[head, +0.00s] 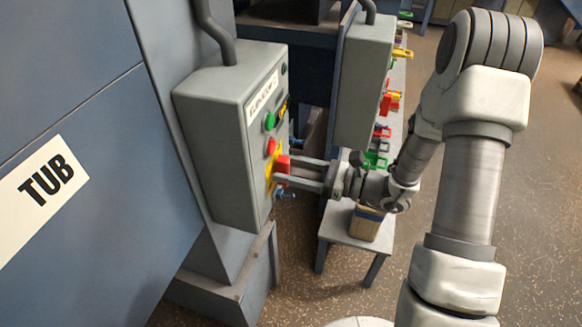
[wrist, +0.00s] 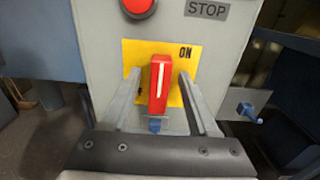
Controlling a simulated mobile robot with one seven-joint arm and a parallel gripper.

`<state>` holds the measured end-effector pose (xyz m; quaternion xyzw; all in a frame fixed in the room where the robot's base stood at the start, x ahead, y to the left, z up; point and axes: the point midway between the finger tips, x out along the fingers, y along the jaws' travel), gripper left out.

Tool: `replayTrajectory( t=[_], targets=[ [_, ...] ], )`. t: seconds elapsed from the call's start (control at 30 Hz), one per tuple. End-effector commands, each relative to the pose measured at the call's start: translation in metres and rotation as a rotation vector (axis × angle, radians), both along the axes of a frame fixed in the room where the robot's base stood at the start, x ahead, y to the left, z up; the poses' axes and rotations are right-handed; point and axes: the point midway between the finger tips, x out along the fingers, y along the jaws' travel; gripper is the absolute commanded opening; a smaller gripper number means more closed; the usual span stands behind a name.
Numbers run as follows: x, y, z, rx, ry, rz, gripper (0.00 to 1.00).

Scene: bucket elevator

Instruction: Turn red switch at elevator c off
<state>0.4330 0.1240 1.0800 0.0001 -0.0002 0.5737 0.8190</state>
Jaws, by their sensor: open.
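The red switch (wrist: 158,88) sits on a yellow plate (wrist: 135,52) on the grey control box (head: 215,150), with its white line pointing nearly straight up in the wrist view. The letters ON show at the plate's upper right. In the head view the red switch (head: 282,164) is on the box's right-hand face. My gripper (head: 292,174) reaches to it from the right. In the wrist view my gripper (wrist: 158,95) is open, one finger on each side of the switch; contact cannot be told. The box's label is too small to read surely.
A red button (wrist: 138,5) and a STOP label (wrist: 207,9) are above the plate. A green button (head: 269,121) is higher on the box. A blue lever (wrist: 248,112) sticks out at right. A second grey box (head: 360,85) and a bench (head: 340,225) stand beyond.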

Motion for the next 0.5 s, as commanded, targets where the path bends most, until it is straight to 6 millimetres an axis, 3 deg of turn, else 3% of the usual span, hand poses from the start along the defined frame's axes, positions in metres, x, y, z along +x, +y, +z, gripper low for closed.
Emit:
replayTrajectory(
  t=[0.17,0.5],
  targets=[
    [0.0000,-0.0001,-0.0001,0.000,0.000,0.000,0.60],
    [-0.0001,-0.0005,-0.0001,0.000,0.000,0.000,0.00]
  ],
)
